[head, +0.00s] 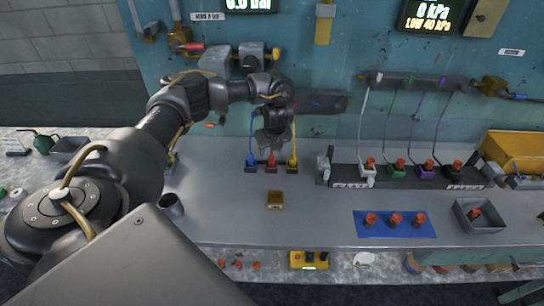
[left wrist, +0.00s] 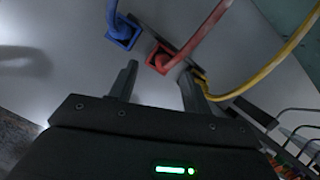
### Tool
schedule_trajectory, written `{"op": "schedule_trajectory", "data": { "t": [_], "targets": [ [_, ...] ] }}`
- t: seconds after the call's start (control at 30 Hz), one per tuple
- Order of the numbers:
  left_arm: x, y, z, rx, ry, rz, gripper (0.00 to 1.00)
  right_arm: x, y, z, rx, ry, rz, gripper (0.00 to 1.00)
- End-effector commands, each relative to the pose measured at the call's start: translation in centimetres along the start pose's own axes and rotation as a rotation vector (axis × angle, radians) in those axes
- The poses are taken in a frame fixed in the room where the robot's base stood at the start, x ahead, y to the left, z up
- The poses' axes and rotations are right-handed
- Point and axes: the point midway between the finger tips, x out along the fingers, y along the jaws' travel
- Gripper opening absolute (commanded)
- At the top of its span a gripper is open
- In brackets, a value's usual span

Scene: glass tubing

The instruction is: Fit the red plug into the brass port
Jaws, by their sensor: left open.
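The red plug (head: 271,162) stands on the bench between the blue plug (head: 251,166) and the yellow plug (head: 292,164). My left gripper (head: 272,148) points down just above and behind it, and hides part of its tube. In the left wrist view, the red plug (left wrist: 161,58) with its red tube lies just beyond the gap between the open, empty fingers (left wrist: 158,74). The blue plug (left wrist: 122,34) is to its left, and the yellow one (left wrist: 201,78) is partly behind the right finger. A small brass-coloured block (head: 275,200), seemingly the port, sits on the bench in front. My right gripper is not seen.
A dark rack (head: 420,176) with several red-topped fittings stands to the right. A blue mat (head: 395,232) carries three red-topped pieces, beside a grey tray (head: 492,222). A dark cup (head: 171,205) stands left. The bench around the brass block is clear.

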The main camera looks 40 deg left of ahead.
Motion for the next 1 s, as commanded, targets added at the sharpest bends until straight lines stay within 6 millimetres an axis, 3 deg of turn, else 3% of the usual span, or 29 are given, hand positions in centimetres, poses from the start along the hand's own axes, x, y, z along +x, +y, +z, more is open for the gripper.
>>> {"op": "schedule_trajectory", "data": {
  "t": [0.1, 0.3, 0.57, 0.7, 1.0],
  "targets": [
    [1.4, -0.1, -0.2, 0.001, 0.002, 0.000, 0.49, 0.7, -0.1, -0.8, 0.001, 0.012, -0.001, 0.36],
    [1.6, -0.3, -0.1, 0.003, 0.001, -0.001, 0.49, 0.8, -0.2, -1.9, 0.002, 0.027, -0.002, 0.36],
    [5.0, -0.7, -0.3, 0.002, 0.005, 0.000, 0.49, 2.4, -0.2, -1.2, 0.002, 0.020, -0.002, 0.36],
    [6.2, -0.7, 0.0, 0.004, 0.002, 0.001, 0.49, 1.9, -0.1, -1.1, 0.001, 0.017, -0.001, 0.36],
    [6.6, -0.8, 0.0, 0.005, 0.000, -0.002, 0.49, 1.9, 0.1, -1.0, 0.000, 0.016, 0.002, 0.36]
  ]
}}
